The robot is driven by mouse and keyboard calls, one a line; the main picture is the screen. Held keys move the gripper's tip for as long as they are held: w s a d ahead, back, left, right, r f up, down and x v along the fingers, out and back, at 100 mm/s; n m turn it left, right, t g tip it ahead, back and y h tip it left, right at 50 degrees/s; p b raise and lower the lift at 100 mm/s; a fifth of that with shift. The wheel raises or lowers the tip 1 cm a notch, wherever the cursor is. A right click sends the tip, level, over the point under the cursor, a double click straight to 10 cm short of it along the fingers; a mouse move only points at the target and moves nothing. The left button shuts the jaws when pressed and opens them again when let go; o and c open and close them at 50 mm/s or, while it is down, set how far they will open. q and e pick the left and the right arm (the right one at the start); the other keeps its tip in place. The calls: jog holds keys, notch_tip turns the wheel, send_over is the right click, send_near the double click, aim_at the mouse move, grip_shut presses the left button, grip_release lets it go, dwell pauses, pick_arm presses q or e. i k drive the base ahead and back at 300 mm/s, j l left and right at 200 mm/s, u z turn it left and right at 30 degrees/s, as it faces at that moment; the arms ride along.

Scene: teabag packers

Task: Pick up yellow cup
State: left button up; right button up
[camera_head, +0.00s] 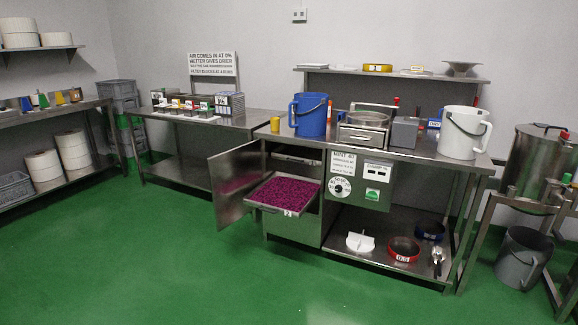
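A small yellow cup (275,125) stands upright near the left end of the steel workbench (262,134), just left of a large blue jug (310,115). The cup and the jug are close together, and I cannot tell whether they touch. Neither of my grippers is in view.
Below the bench, a cabinet door (235,183) hangs open and a drawer of purple material (284,194) is pulled out. A white bucket (463,134) stands at the bench's right end. A steel drum on a stand (532,160) is at right. The green floor (180,260) in front is clear.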

aim_at(275, 121)
jog(key=i+u, duration=0.1)
jog(key=i, duration=0.65)
jog(key=i+l, duration=0.15)
jog(key=i, duration=0.6)
jog(key=z, duration=1.5)
jog(key=u, duration=1.55)
